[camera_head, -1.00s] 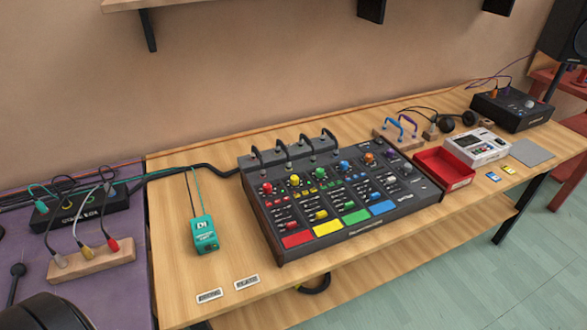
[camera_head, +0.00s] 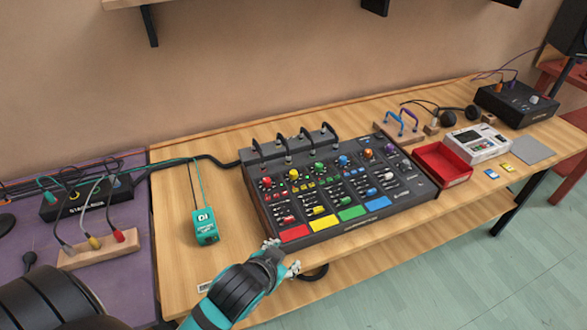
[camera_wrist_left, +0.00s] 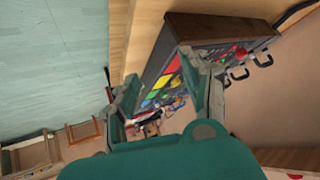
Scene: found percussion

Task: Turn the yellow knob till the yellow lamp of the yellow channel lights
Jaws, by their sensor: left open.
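The mixer (camera_head: 340,190) is a dark console on the wooden table, with colored pads along its front edge. The yellow knob (camera_head: 294,174) stands near the top of the second column from the left, above the yellow pad (camera_head: 323,222). I cannot make out whether a yellow lamp is lit. My left gripper (camera_head: 285,256) is open and empty at the mixer's front left edge, in front of the red pad (camera_head: 293,233) and well short of the yellow knob. In the left wrist view its open fingers (camera_wrist_left: 165,98) frame part of the mixer (camera_wrist_left: 200,40). My right gripper is not in view.
A teal DI box (camera_head: 206,226) stands left of the mixer. A red tray (camera_head: 442,165) and a white device (camera_head: 477,143) lie to the right. A wooden block with plugs (camera_head: 97,247) is at the left.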

